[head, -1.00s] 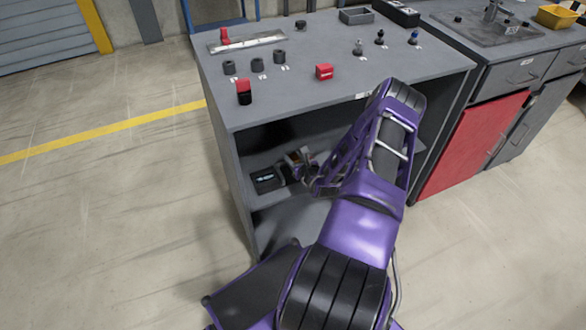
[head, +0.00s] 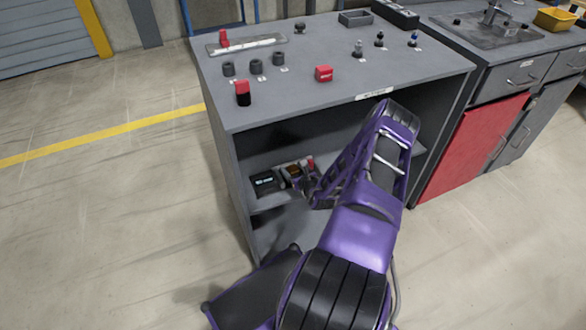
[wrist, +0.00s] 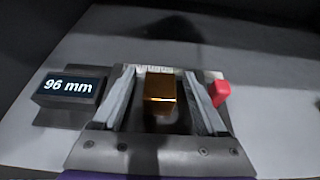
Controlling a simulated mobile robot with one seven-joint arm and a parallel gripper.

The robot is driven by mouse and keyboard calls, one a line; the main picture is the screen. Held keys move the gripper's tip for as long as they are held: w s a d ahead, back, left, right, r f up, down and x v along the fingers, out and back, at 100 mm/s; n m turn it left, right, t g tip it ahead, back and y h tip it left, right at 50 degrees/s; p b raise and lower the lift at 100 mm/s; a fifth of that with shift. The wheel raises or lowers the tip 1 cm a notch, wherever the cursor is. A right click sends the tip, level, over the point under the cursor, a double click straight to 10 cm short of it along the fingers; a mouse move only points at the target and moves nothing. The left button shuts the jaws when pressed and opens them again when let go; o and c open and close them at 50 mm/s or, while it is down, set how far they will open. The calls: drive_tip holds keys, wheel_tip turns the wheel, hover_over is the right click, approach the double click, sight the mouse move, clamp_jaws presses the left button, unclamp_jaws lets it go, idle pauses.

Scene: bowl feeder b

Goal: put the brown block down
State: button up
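The brown block (wrist: 160,88) sits on a measuring fixture inside the grey bench, with a scale strip behind it. In the head view the block (head: 293,171) shows beside the fixture's display. My gripper (wrist: 160,72) is open: its two grey fingers stand to the left and right of the block, with a visible gap on each side. The display (wrist: 68,88) at the left reads "96 mm". A red knob (wrist: 221,92) is at the fixture's right. In the head view my arm hides most of the gripper.
The bench top (head: 320,110) above the shelf carries a red block (head: 324,73), a red-and-black piece (head: 243,93) and several dark cylinders and knobs. The bench's side walls and top enclose the shelf. A red cabinet door (head: 472,145) stands to the right.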

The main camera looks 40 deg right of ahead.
drive_tip(key=shift+r, duration=0.1)
drive_tip(key=shift+s+r, duration=0.2)
drive_tip(key=shift+s, duration=0.05)
drive_tip(key=p+v, duration=0.2)
drive_tip(key=v, duration=0.9)
drive_tip(key=shift+s+a, duration=0.15)
drive_tip(key=shift+s, duration=0.1)
